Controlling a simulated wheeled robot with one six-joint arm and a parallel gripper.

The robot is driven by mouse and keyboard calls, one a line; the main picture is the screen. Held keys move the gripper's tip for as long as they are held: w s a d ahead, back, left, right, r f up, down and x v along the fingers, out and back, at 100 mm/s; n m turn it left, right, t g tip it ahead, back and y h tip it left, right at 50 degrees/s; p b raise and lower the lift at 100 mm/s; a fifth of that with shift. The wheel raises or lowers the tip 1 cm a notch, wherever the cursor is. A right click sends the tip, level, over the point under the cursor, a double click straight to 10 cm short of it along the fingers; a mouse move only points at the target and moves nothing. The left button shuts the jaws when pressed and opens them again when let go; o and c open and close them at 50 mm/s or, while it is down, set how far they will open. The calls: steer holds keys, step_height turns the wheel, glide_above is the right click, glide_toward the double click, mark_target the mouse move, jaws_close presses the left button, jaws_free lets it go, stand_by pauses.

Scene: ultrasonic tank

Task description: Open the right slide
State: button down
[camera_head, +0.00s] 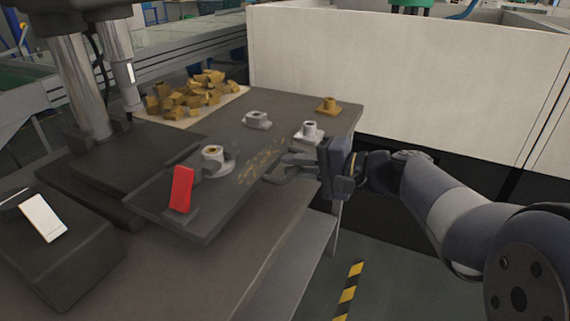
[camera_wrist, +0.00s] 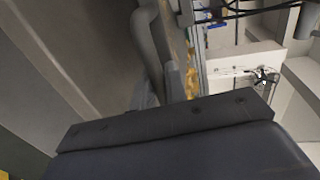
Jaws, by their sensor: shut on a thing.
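A dark flat slide plate (camera_head: 222,205) lies on the dark machine table at the centre of the head view. My gripper (camera_head: 285,172) is at the plate's right edge, with its fingers reaching left over the edge. It is shut on what looks like a grey handle. In the wrist view a curved grey bar (camera_wrist: 152,45) runs down to my gripper (camera_wrist: 160,95). The fingers and wrist hide the grip itself, and I cannot tell exactly how the handle joins the plate.
A red block (camera_head: 181,188) and a round fitting (camera_head: 213,155) stand on the plate. Grey parts (camera_head: 257,119) and a brass part (camera_head: 328,105) stand further back, near a pile of brass pieces (camera_head: 200,90). A press column (camera_head: 80,85) is left; a white tank wall (camera_head: 400,75) is behind.

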stand_by(0.3)
steer(key=c, duration=1.5)
jaws_free()
steer(key=p+v, duration=0.1)
steer(key=v, duration=0.9)
steer(key=shift+s+d+p, duration=0.25)
steer(key=shift+d+p, duration=0.05)
steer(key=shift+p, duration=0.1)
steer(key=shift+a, duration=0.1)
steer(key=b+x, duration=0.1)
steer(key=x, duration=0.9)
steer(key=shift+w+b, duration=0.15)
steer(key=shift+b, duration=0.2)
steer(key=shift+w+a, duration=0.15)
steer(key=shift+a, duration=0.2)
